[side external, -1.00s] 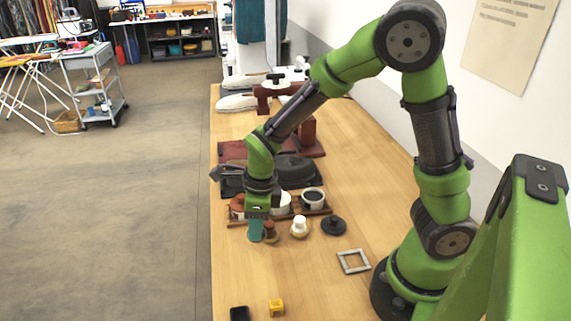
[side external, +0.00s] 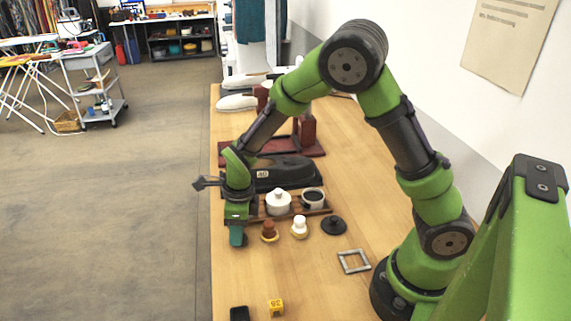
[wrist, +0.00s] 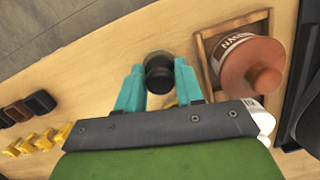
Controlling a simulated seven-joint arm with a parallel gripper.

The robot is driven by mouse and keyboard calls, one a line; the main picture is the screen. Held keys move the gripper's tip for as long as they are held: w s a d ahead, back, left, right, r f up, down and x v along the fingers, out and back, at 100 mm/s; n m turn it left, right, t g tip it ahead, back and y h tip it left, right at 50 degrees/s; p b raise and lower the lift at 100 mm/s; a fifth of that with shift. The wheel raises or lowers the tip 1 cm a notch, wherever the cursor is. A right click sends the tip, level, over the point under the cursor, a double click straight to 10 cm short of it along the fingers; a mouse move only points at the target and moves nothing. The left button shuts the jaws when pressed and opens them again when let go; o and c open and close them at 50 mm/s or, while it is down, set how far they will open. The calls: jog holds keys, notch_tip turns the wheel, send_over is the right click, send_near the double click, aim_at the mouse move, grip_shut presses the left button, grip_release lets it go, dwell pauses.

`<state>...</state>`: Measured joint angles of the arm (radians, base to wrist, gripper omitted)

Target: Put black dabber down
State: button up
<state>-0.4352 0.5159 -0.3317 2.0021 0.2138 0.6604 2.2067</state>
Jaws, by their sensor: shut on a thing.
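My gripper (side external: 237,240) is low over the left edge of the table, left of the brown dabber (side external: 269,231) and the white dabber (side external: 299,228). In the wrist view its teal fingers are shut on the black dabber (wrist: 158,73), which shows as a dark round shape between them. The side view hides the black dabber behind the fingers, and I cannot tell whether it touches the table.
A wooden tray (wrist: 203,52) holds a brown pot (wrist: 250,65), a white pot (side external: 278,203) and an open black pot (side external: 313,199). A black lid (side external: 333,226), a grey frame (side external: 354,261), yellow blocks (side external: 277,307) and black blocks (side external: 239,313) lie around. The front middle is clear.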

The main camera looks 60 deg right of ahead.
jog(key=o, duration=0.9)
jog(key=shift+f, duration=0.1)
jog(key=shift+o, duration=0.2)
notch_tip(320, 180, up, 11)
jog(key=s, duration=0.1)
jog(key=s+d+r+n+t, duration=0.2)
jog(key=s+r+n, duration=0.4)
jog(key=n, duration=0.6)
jog(key=s+d+r+n+t+y, duration=0.1)
jog(key=s+r+n+t, duration=0.3)
jog(key=s+n, duration=0.5)
notch_tip(320, 180, up, 2)
jog(key=n, duration=0.4)
jog(key=shift+d, duration=0.4)
